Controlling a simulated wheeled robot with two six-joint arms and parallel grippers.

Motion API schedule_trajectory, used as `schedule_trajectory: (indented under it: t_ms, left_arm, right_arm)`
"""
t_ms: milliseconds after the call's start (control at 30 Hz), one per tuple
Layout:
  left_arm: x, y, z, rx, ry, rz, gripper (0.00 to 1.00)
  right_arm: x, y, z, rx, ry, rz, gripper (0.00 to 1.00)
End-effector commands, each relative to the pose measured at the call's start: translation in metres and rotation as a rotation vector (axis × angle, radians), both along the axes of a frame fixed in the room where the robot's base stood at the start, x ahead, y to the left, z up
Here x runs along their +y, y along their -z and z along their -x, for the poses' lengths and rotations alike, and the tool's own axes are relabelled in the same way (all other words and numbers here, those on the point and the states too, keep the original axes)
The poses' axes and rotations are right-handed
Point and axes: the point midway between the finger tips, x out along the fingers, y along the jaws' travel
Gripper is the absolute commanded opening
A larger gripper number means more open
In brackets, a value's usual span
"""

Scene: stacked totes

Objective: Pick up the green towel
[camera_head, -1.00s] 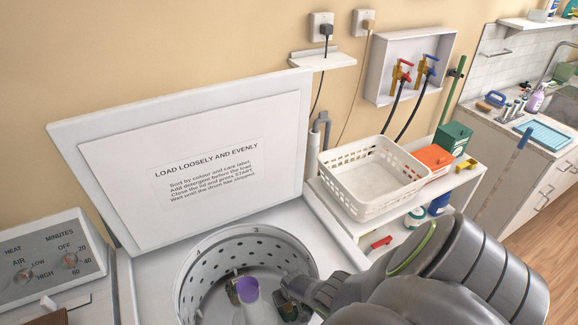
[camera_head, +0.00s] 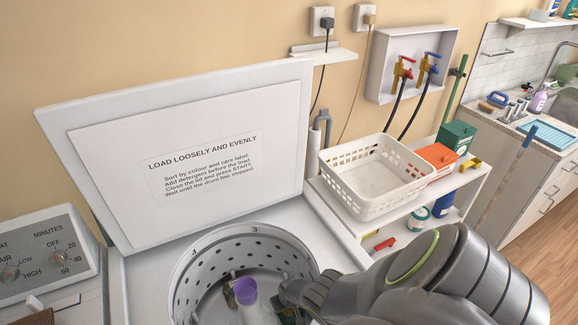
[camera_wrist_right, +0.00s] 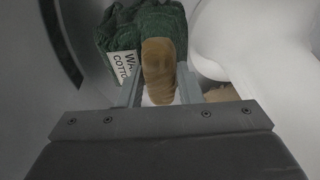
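The green towel (camera_wrist_right: 160,22) shows in the right wrist view as a dark green bundle with a white printed label. It lies inside the drum, past my fingertips. My right gripper (camera_wrist_right: 160,90) has its fingers apart, with a brown item (camera_wrist_right: 158,70) showing between them in front of the towel. I cannot tell whether the fingers touch it. In the head view my right gripper (camera_head: 286,294) reaches into the drum from the right and hides most of what lies under it. My left gripper is not in view.
The drum (camera_head: 190,272) has a perforated wall and a central post with a purple cap (camera_head: 245,290) left of my gripper. The raised lid (camera_head: 90,150) stands behind. A white basket (camera_head: 372,195) stands on a shelf at right, beside an orange box (camera_head: 437,157).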

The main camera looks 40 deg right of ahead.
Motion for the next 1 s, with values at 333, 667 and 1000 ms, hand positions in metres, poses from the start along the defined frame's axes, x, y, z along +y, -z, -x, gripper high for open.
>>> schedule_trajectory:
  t_ms: [333,667,1000]
  left_arm:
    - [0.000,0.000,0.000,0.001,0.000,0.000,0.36]
    - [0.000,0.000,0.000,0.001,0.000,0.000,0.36]
    - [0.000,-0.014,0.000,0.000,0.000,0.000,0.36]
  right_arm:
    - [0.000,0.000,0.000,0.000,0.000,0.000,0.00]
    - [0.000,0.000,0.000,-0.001,0.000,0.000,0.00]
    - [0.000,-0.015,0.000,-0.001,-0.001,0.001,0.00]
